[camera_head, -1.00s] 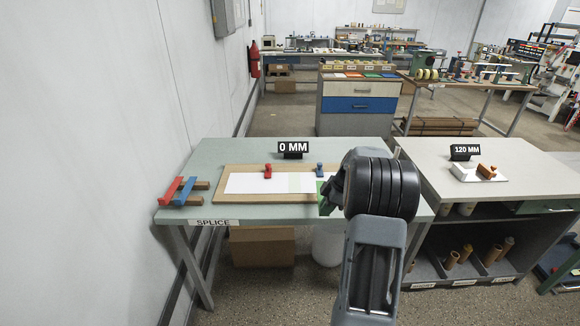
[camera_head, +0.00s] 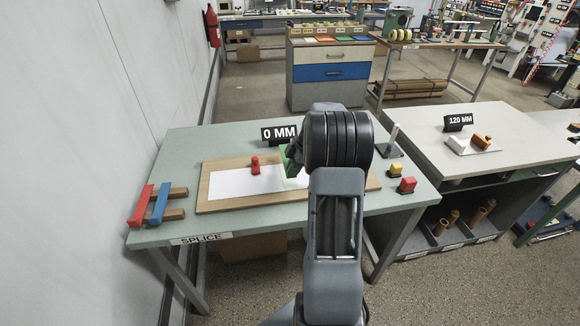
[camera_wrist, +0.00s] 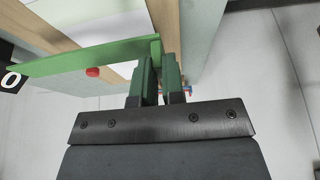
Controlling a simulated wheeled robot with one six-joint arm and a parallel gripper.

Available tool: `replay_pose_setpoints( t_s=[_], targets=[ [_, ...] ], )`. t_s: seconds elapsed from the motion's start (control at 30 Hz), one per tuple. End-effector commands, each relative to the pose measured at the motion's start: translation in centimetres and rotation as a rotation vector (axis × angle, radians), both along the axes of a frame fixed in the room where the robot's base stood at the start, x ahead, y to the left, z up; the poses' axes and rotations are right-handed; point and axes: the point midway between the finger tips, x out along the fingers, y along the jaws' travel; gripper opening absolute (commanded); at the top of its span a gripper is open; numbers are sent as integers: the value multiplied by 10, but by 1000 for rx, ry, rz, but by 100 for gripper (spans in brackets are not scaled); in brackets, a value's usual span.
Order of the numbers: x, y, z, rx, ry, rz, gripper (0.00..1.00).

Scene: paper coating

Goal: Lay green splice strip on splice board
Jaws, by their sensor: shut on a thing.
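The green splice strip (camera_wrist: 95,57) sticks out to the left from my gripper (camera_wrist: 158,68) in the wrist view. My gripper is shut on one end of it. In the head view, part of the green strip (camera_head: 286,158) shows beside my wrist, over the right half of the splice board (camera_head: 203,196). The exact gap between strip and board cannot be told. The board is tan wood, with white paper (camera_head: 228,184) on it and a red toggle piece (camera_head: 254,166) at its back edge. My arm hides much of the board's right part.
Red and blue bars on wooden blocks (camera_head: 160,203) lie at the left of the green splice table (camera_head: 175,150). A black "0 MM" sign (camera_head: 279,133) stands behind the board. Yellow and red buttons (camera_head: 406,185) are at the right. A pale bench (camera_head: 500,125) adjoins the table.

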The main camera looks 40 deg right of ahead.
Motion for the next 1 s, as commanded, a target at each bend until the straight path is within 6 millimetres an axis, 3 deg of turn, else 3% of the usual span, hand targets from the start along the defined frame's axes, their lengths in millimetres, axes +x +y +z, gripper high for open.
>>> replay_pose_setpoints(
  t_s=[0.47,1.0],
  targets=[
    [0,-1,-1,5,-3,1,0],
    [0,0,-48,5,-2,2,0]
  ],
)
